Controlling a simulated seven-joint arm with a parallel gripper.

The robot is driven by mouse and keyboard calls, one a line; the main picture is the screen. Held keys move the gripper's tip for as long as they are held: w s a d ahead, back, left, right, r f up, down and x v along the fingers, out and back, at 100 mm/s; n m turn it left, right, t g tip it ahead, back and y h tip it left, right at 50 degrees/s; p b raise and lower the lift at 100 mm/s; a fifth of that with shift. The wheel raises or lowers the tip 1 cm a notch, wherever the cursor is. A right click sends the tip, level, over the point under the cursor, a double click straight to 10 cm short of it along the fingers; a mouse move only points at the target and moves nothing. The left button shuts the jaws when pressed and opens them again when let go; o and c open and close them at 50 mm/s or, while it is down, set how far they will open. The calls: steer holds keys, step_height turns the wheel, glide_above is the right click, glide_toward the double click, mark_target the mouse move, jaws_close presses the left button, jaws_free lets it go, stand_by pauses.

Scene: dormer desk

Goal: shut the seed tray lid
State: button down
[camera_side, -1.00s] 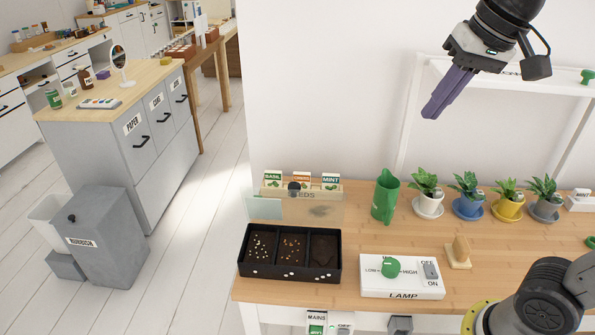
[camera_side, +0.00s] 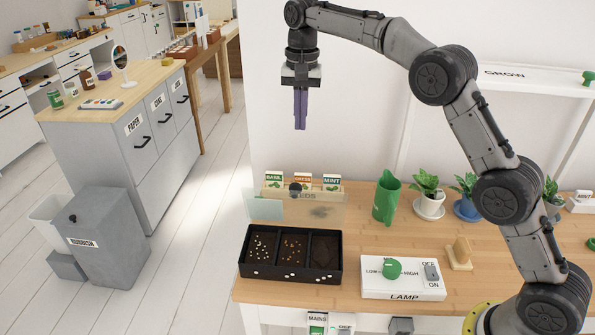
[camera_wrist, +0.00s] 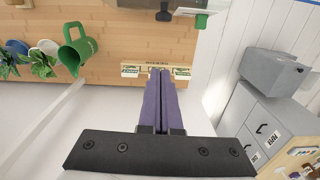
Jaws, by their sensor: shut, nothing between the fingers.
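The seed tray (camera_side: 290,275) is a black box at the desk's front left, with three soil compartments; seeds show in the left and middle ones. Its clear lid (camera_side: 265,210) stands raised at the tray's back edge, so the tray is open. A dark round knob (camera_side: 294,188) shows at the lid's top. My gripper (camera_side: 300,128) is shut and empty, pointing down in the air above the lid and apart from it. In the wrist view my gripper's purple fingers (camera_wrist: 161,72) lie together, with the dark knob (camera_wrist: 163,14) beyond their tips.
A seed packet box (camera_side: 325,186) stands behind the lid. A green jug (camera_side: 386,197) and potted plants (camera_side: 427,187) are to its right. A lamp switch panel (camera_side: 402,278) and a small wooden block (camera_side: 459,253) are right of the tray. The air around my gripper is clear.

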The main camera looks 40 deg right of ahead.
glide_above(295, 204)
steer(key=w+d, duration=0.6)
step_height(295, 204, down, 11)
steer(key=shift+s+a+f, duration=0.25)
steer(key=shift+s+a, duration=0.4)
steer(key=shift+s+a+f, duration=0.25)
steer(key=shift+s+a, duration=0.35)
steer(key=shift+s, duration=0.05)
